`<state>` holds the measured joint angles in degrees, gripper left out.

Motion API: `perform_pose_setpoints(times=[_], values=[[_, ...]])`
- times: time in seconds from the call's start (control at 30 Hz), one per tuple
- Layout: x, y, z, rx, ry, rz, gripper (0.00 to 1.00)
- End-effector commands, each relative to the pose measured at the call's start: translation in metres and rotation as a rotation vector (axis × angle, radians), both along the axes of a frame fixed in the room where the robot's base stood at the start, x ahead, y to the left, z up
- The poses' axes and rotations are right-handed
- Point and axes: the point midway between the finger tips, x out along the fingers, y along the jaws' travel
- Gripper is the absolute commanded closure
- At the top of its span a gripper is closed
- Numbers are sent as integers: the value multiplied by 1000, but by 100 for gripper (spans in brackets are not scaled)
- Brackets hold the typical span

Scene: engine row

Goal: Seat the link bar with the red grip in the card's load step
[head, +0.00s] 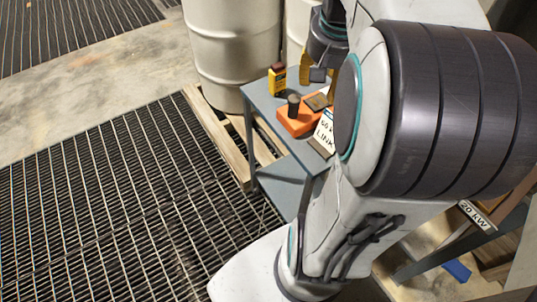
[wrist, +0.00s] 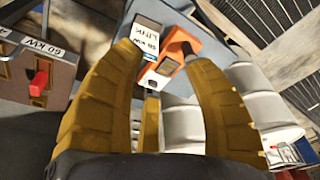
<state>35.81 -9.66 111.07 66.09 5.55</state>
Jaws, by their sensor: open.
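The card (wrist: 147,38), a white plate reading LINK and 60 KW, lies on the blue-grey bench; it also shows in the head view (head: 325,132). A red grip (wrist: 40,84) stands out from a brown box labelled 60 KW at the left of the wrist view. Any bar behind that grip is hidden. My gripper (wrist: 160,58) is open with nothing between its yellow fingers, which point toward the card and an orange block. In the head view my gripper (head: 317,74) is above the bench, partly hidden by my arm.
The orange block (head: 296,123) on the bench carries a dark upright cylinder (head: 293,105). A cream drum (head: 233,48) is behind. A 20 KW label (head: 477,215) shows at lower right. Grating floor at left is clear.

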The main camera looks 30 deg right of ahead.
Motion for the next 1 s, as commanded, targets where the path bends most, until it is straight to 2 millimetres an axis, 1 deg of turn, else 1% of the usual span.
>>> perform_pose_setpoints(times=[0.03,0.1,0.2,0.3,0.4,0.5,0.63,1.0], values=[[-1,31,-3,-16,-18,100,53],[-6,63,-9,-32,-41,214,53],[-17,102,-20,-52,-74,363,53],[-31,130,-31,-65,-103,487,53],[-43,149,-42,-73,-126,586,53],[-53,161,-50,-78,-143,653,53],[-59,170,-56,-83,-158,703,53],[-62,172,-58,-84,-160,718,53]])
